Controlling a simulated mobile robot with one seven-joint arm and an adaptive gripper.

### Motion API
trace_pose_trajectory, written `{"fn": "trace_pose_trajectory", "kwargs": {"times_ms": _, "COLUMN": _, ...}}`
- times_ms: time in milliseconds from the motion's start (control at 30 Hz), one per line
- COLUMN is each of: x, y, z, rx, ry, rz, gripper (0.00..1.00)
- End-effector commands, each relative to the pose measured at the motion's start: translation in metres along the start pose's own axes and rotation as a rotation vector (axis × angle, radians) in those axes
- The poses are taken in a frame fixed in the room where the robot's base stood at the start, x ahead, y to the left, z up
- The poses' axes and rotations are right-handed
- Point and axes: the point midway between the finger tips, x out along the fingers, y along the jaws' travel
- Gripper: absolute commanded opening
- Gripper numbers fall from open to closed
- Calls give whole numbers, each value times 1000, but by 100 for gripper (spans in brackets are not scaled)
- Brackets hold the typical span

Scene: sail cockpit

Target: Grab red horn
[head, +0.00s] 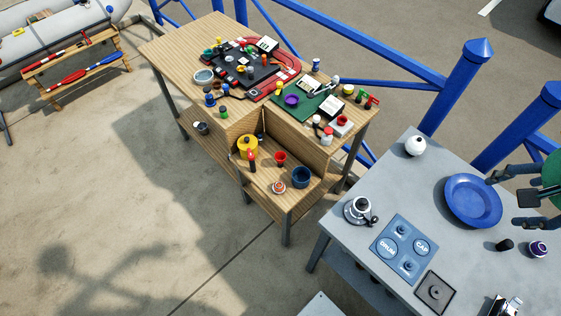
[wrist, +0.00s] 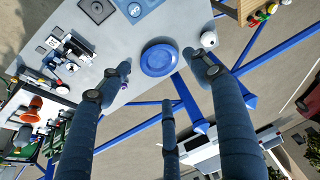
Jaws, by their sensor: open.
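I cannot single out the red horn for certain. A small red flared piece (head: 280,158) stands on the lower shelf of the wooden bench in the head view, beside a red and black upright item (head: 251,160). Another small red piece (head: 371,101) lies at the bench top's right corner. In the wrist view, an orange-red flared object (wrist: 31,108) is at the far left. My gripper (head: 507,200) is at the right edge of the head view, above the grey table and away from the bench. It is open and empty, its fingers spread in the wrist view (wrist: 157,62).
The wooden bench (head: 170,45) is crowded. Blue railings (head: 465,85) stand behind. Open floor (head: 120,200) lies left.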

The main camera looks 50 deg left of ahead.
Motion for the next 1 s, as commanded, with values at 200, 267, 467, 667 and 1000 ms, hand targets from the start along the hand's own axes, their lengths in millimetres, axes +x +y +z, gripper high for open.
{"fn": "trace_pose_trajectory", "kwargs": {"times_ms": 200, "x": 30, "y": -42, "z": -42, "rx": -58, "ry": -43, "rz": -27, "gripper": 64}}
{"fn": "trace_pose_trajectory", "kwargs": {"times_ms": 267, "x": 38, "y": -54, "z": -52, "rx": -73, "ry": -54, "rz": -33, "gripper": 64}}
{"fn": "trace_pose_trajectory", "kwargs": {"times_ms": 467, "x": 70, "y": -100, "z": -83, "rx": -125, "ry": -89, "rz": -52, "gripper": 64}}
{"fn": "trace_pose_trajectory", "kwargs": {"times_ms": 667, "x": 107, "y": -152, "z": -106, "rx": -177, "ry": -126, "rz": -69, "gripper": 64}}
{"fn": "trace_pose_trajectory", "kwargs": {"times_ms": 1000, "x": 178, "y": -250, "z": -125, "rx": -267, "ry": -186, "rz": -90, "gripper": 64}}
